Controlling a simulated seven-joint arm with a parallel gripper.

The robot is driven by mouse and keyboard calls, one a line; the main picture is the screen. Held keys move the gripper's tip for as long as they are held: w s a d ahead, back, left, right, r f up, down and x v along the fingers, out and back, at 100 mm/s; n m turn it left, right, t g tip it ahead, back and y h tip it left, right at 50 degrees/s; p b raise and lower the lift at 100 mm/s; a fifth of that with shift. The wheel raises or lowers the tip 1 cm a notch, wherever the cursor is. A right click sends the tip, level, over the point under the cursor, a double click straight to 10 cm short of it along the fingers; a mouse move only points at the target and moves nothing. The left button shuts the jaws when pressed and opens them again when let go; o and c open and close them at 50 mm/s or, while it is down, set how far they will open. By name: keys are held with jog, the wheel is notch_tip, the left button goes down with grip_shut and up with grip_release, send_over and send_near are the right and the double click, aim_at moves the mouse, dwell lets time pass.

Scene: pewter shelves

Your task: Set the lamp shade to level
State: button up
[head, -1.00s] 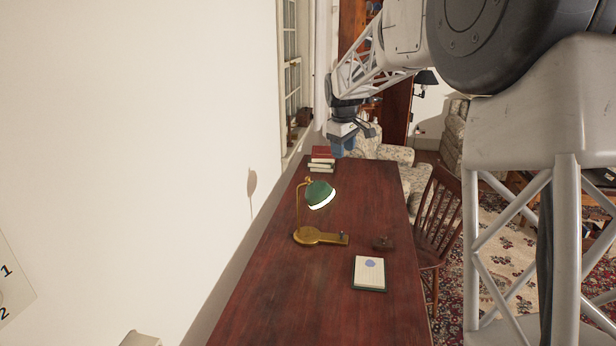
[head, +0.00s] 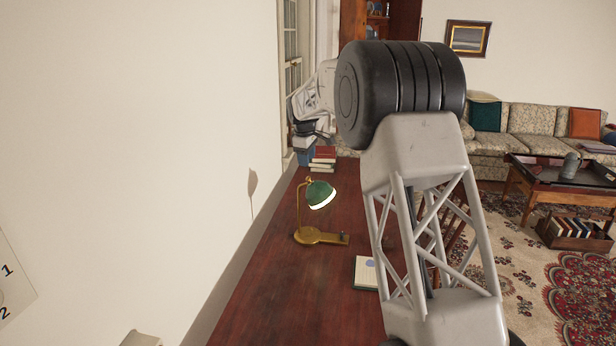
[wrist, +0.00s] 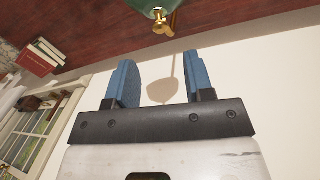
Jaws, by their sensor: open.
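The brass desk lamp (head: 310,236) stands on the dark red wooden desk, with a thin upright stem. Its green shade (head: 321,191) is tilted, and the bright opening faces down and to the right. In the wrist view, part of the green shade (wrist: 150,5) shows at the top edge, with a brass knob (wrist: 162,26) beside it. My gripper (wrist: 160,75) is open and empty, its two blue fingers apart and short of the knob.
Books (head: 323,158) are stacked at the desk's far end, close to my gripper. A notepad (head: 366,272) lies right of the lamp, partly behind my arm. The white wall (head: 150,150) runs along the desk's left side. The desk's near part is clear.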

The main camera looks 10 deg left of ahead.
aim_at(315, 189)
jog(key=shift+f, duration=0.15)
jog(key=shift+w+d+f, duration=0.1)
jog(key=shift+w+f, duration=0.1)
jog(key=shift+f, duration=1.05)
jog(key=shift+w+f, duration=0.2)
jog(key=shift+f, duration=1.05)
jog(key=shift+w+d+f, duration=0.1)
jog(key=shift+w+f, duration=0.1)
jog(key=shift+f, duration=1.05)
grip_shut()
